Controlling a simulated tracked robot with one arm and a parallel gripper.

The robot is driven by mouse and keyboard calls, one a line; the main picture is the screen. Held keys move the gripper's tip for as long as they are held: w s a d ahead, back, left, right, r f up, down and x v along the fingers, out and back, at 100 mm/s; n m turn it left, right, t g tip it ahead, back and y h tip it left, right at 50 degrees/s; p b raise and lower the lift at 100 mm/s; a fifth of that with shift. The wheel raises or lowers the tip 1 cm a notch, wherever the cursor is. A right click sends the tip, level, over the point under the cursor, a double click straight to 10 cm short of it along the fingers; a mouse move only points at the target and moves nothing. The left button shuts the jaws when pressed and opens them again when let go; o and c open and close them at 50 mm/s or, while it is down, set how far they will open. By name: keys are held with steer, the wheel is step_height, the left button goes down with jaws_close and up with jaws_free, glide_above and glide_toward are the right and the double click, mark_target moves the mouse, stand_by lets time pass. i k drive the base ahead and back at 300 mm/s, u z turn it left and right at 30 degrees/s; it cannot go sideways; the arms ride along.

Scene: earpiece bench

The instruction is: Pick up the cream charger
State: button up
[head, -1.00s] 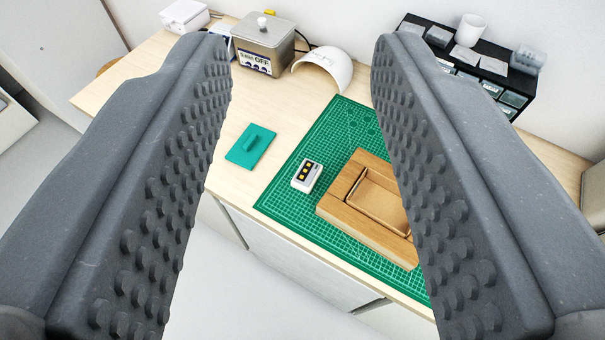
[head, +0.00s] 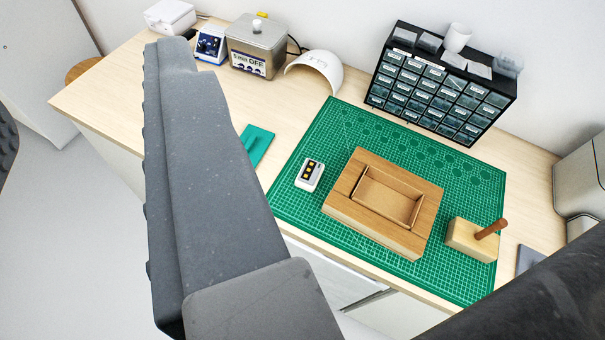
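A small pale cream-white block (head: 310,174) with a dark panel and yellow contacts lies on the green cutting mat (head: 345,125). It looks like the cream charger, though no label on it can be read. My gripper (head: 85,110) is open and empty at the left of the view, in front of the bench. Its right finger is large and close to the camera, to the left of the block and apart from it. Only a sliver of its left finger shows at the left edge.
A wooden tray (head: 345,205) with a recess sits right of the block. A wooden block with a brown peg (head: 468,238) stands farther right. A teal piece (head: 262,142) is partly behind my finger. A drawer cabinet (head: 425,95) and ultrasonic cleaner (head: 255,45) stand behind.

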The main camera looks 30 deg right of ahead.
mark_target(308, 178)
steer(key=z, duration=0.05)
steer(key=k, duration=0.95)
steer(key=z, duration=0.4)
steer(key=i, duration=1.05)
steer(key=u, duration=0.05)
